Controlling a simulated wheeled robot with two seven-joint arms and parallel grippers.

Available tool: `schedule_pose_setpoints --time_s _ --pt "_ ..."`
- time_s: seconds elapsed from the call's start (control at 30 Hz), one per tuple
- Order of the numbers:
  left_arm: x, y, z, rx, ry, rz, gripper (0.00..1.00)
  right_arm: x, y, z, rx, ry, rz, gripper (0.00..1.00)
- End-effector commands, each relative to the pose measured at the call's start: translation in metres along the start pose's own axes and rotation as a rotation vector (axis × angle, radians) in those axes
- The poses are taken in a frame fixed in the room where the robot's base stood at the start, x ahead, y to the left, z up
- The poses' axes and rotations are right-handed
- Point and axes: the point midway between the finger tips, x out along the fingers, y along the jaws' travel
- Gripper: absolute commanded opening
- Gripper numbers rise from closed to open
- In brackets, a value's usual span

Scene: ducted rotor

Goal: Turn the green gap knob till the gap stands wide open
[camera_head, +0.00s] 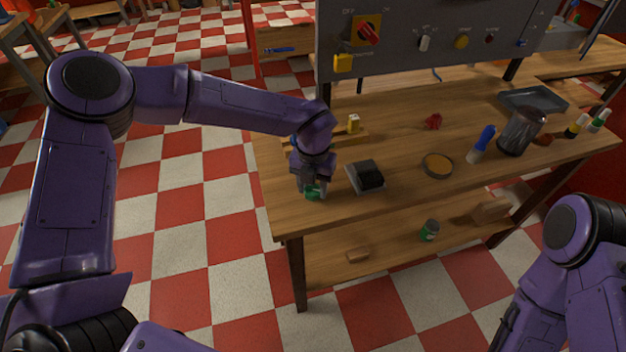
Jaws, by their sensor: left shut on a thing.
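The green gap knob (312,192) sits on the workbench near its front left corner, partly hidden by my left gripper. My left gripper (310,187) points down over it and is shut on it. A dark block on a grey base (368,177) stands just right of the knob. I cannot make out the gap itself or how wide it stands. My right arm shows at the lower right, but its gripper is out of view.
On the wooden bench (405,195) are a round tan dish (438,165), a blue-topped bottle (482,144), a dark metal cylinder (521,131), a tray (533,100) and a red object (433,121). A grey switch panel (400,55) rises behind.

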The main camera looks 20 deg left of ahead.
Motion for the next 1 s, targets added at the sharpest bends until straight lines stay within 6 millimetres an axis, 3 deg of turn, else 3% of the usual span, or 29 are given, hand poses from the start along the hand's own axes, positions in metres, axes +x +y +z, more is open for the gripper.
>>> schedule_pose_setpoints --time_s 0.5,1.0 --pt "-0.004 0.000 0.000 0.477 0.002 -0.001 0.15 -0.040 0.004 -0.016 0.000 0.000 0.000 0.43" --pt "-0.002 0.000 0.000 0.768 0.000 0.000 0.15 -0.056 0.005 -0.023 0.000 0.000 0.000 0.43"
